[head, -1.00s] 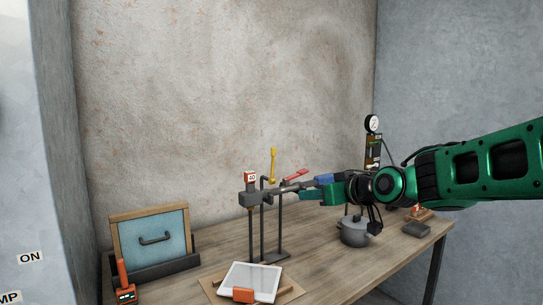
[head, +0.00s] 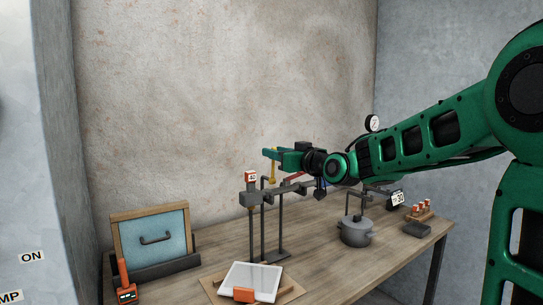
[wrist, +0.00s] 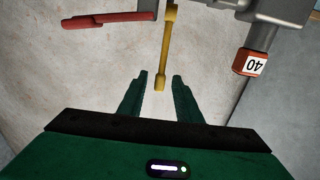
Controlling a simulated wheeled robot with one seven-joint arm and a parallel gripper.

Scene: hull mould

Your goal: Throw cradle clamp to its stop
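A metal stand (head: 281,225) on the bench carries a horizontal bar with a yellow lever (head: 272,172) and a red lever (head: 294,177). The frames do not label either lever as the cradle clamp. The yellow lever points up in the head view. My gripper (head: 268,154) is at its top end. In the wrist view my gripper (wrist: 160,75) is open, and the free end of the yellow lever (wrist: 164,60) lies between the fingers with a gap on each side. The red lever (wrist: 105,19) is to the upper left there, outside the fingers.
A red block marked 40 (head: 251,176) tops the bar's left end; it also shows in the wrist view (wrist: 252,64). A grey pot (head: 355,232) stands right of the stand. A white tablet (head: 252,281) lies in front, and a blue framed panel (head: 152,240) stands left.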

